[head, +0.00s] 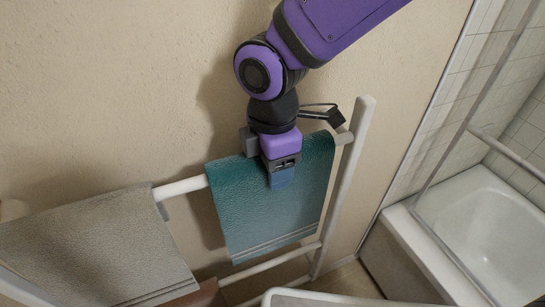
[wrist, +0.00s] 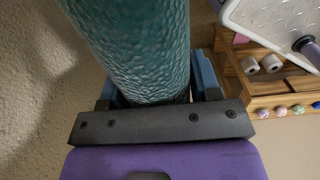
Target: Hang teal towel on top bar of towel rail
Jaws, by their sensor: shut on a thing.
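The teal towel (head: 265,205) hangs draped over the top bar (head: 186,186) of the white towel rail (head: 346,185), toward its right end. My gripper (head: 282,178) is over the towel's upper edge at the bar, shut on it, with a finger against its front. In the wrist view the towel (wrist: 140,45) passes between the two fingers of my gripper (wrist: 153,88). The part of the towel behind the bar is hidden, and I cannot tell whether its fold rests on the bar.
A grey towel (head: 95,250) hangs on the same bar at the left. A white bathtub (head: 480,230) stands at the right. The wall is close behind the rail. The wrist view shows a wooden shelf (wrist: 285,88) with toilet rolls (wrist: 271,63).

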